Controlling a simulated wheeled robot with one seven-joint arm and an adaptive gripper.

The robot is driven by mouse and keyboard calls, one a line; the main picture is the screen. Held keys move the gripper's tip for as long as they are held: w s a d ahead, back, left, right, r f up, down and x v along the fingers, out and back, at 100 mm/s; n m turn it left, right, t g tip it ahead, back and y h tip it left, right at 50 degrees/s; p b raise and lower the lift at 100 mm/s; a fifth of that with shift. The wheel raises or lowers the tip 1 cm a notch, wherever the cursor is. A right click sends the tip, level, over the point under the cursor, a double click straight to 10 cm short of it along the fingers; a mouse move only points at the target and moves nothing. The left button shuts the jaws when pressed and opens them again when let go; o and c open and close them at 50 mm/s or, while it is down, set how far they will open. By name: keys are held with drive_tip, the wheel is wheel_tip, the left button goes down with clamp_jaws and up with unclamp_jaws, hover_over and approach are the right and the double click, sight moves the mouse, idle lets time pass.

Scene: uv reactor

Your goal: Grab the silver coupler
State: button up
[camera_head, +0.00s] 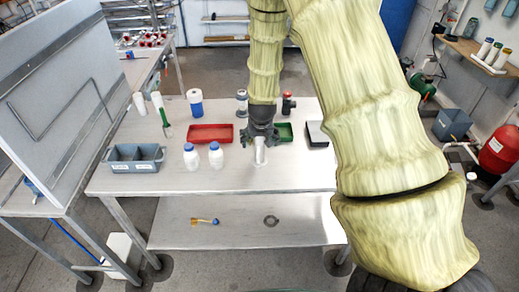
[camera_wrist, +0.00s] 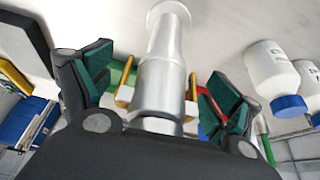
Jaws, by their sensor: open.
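The silver coupler (camera_wrist: 162,85) is a shiny stepped cylinder with a wider flange at its far end. In the wrist view it lies between my gripper's two fingers (camera_wrist: 158,70), which have dark green pads. The fingers are open, with gaps visible on both sides of the coupler. In the head view my gripper (camera_head: 261,137) points down over the white table, and the pale coupler (camera_head: 260,155) shows below it between the fingers. Its upper part is hidden by the gripper there.
Two white bottles with blue caps (camera_head: 190,160) stand left of my gripper. A red tray (camera_head: 210,134) and a green tray (camera_head: 284,132) lie behind it. A grey divided bin (camera_head: 134,163) sits at the left edge. The table's front (camera_head: 300,177) is clear.

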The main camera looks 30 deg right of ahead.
drive_tip(key=c, duration=1.4)
drive_tip(key=shift+r, duration=0.15)
